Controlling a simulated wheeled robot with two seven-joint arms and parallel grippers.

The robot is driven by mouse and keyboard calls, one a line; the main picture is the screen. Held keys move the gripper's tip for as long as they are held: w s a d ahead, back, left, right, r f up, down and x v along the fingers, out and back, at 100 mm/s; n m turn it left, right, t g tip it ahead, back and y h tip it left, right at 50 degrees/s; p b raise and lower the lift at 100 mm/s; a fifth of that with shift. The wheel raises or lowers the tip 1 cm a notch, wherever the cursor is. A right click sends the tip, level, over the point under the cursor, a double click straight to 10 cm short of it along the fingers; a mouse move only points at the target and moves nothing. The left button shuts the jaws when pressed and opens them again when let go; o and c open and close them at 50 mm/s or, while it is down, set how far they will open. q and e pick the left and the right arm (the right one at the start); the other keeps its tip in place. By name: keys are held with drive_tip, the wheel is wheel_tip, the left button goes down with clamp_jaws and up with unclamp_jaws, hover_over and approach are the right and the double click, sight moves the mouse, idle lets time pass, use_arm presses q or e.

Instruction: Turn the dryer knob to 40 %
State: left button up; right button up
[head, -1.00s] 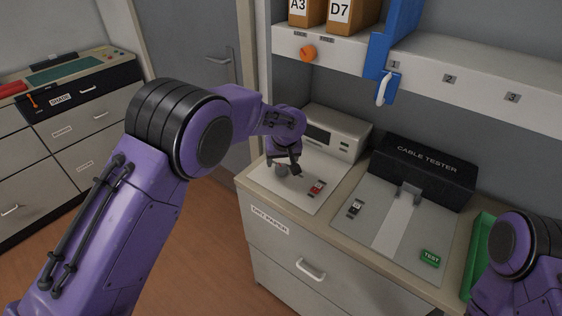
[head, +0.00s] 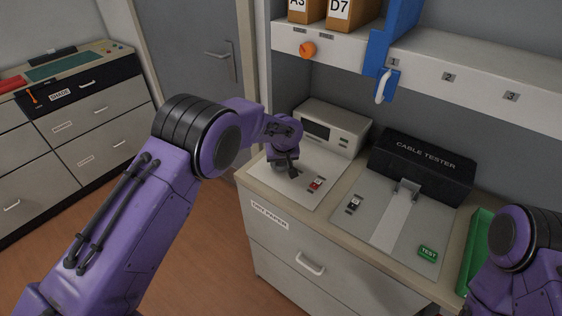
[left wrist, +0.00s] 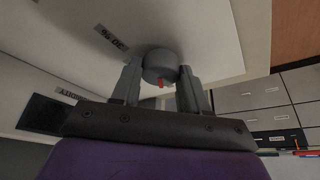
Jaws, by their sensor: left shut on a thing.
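The dryer is a pale box with a dark display (head: 316,130) and a light panel in front, on the counter's left end. My left gripper (head: 285,168) is low over that panel, its fingers partly hidden by the wrist. In the left wrist view the round grey knob (left wrist: 160,64) with a red mark sits between the two fingers (left wrist: 160,85), and the gripper is shut on it. A small printed label (left wrist: 110,38) is beside the knob, too small and turned to read surely. My right gripper is out of view; only part of its arm shows.
A red switch (head: 316,183) is on the panel right of my left gripper. The black cable tester (head: 422,165) and its plate stand further right, with a green tray (head: 482,250) beyond. A shelf (head: 440,68) with an orange knob (head: 308,50) and blue holder hangs above.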

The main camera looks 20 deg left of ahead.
use_arm(q)
drive_tip(key=shift+m, duration=0.3)
drive_tip(key=m+h, duration=0.1)
drive_tip(key=m, duration=0.1)
drive_tip(key=shift+a+m+h+p, duration=0.1)
drive_tip(key=shift+m+h+p, duration=0.2)
drive_tip(key=shift+m+p, duration=0.1)
drive_tip(key=m+h, duration=0.1)
drive_tip(key=m, duration=0.1)
drive_tip(key=shift+a+m, duration=0.1)
drive_tip(key=shift+m, duration=0.3)
drive_tip(key=shift+m+h, duration=0.5)
drive_tip(key=shift+m, duration=0.7)
drive_tip(key=shift+m+h+b, duration=0.45)
drive_tip(key=shift+m+h, duration=0.05)
drive_tip(key=shift+m, duration=1)
drive_tip(key=o, duration=1)
drive_tip(key=shift+w+g, duration=0.1)
drive_tip(key=shift+g, duration=0.2)
